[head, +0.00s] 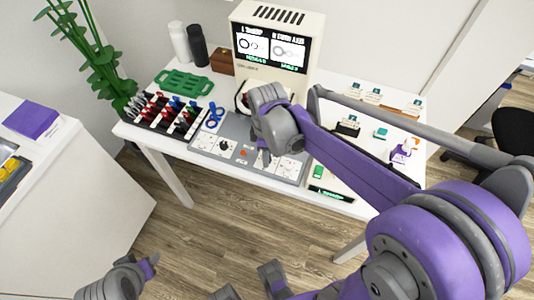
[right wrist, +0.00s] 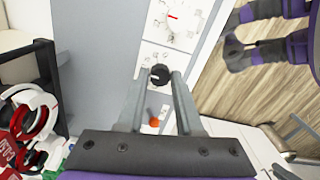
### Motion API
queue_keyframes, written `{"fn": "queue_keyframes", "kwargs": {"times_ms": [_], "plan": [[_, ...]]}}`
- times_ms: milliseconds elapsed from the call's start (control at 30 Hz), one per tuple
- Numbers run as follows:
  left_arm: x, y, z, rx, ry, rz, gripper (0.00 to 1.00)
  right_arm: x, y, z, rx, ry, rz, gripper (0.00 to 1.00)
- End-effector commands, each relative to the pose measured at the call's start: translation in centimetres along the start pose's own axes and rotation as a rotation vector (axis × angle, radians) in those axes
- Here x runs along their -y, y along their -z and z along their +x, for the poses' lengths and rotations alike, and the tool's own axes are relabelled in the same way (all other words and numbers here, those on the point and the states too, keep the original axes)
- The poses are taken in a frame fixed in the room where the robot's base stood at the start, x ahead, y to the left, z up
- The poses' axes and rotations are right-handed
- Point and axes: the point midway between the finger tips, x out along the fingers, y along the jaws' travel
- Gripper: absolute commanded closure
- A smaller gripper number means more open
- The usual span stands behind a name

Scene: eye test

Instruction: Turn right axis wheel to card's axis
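My right gripper (head: 266,156) points down at the grey control panel (head: 225,128) on the white table. In the right wrist view, its two fingers (right wrist: 160,72) stand apart, one each side of a black knob (right wrist: 160,75) on a white plate. I cannot tell whether they touch it. A dial with a red pointer (right wrist: 178,18) lies just beyond the knob. At the panel's left are another black knob (head: 224,145) and a dial (head: 202,142). The cards on the machine's screen (head: 270,48) show ring drawings; their text is too small to read. My left gripper cannot be made out clearly.
The white machine (head: 306,76) stands behind the panel. A black rack (head: 160,118) with red, blue and green tools and a green tray (head: 184,83) are at the left. An orange part (right wrist: 154,122) sits close to the right fingers.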

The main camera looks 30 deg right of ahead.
Motion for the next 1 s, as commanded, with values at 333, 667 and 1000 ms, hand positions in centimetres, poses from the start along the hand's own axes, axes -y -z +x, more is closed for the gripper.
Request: {"fn": "queue_keyframes", "kwargs": {"times_ms": [333, 667, 1000], "plan": [[0.00, 0.00, 0.00, 0.000, 0.000, 0.000, 0.50, 0.00, -0.01, -0.02, 0.000, 0.000, 0.000, 1.00], [0.00, 0.04, -0.06, 0.000, 0.000, 0.000, 0.50, -0.01, 0.00, -0.04, 0.000, 0.000, 0.062, 1.00], [0.00, 0.15, -0.24, -0.001, 0.000, 0.000, 0.50, -0.03, -0.01, -0.07, 0.000, 0.000, 0.317, 1.00]]}}
